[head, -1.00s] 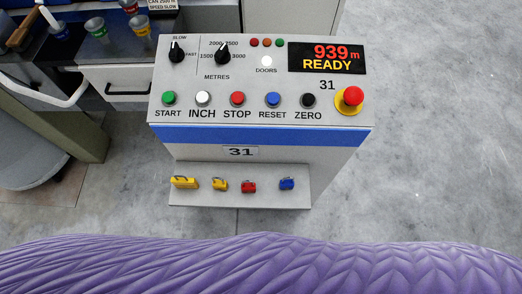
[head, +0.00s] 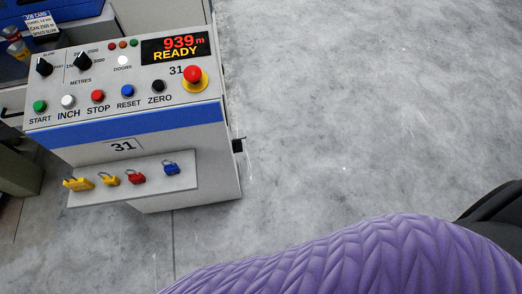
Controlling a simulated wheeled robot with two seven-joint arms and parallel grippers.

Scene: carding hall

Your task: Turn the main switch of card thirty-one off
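A small dark fitting (head: 238,146) juts from the console's right side. It is seen edge-on, and I cannot tell whether it is the main switch or how it is set. Neither of my grippers is in view.
A red emergency button (head: 194,76) on a yellow base sits at the panel's right. Yellow, red and blue padlocks (head: 172,168) are on the console's front ledge (head: 150,183). The grey floor (head: 370,110) to the right is clear.

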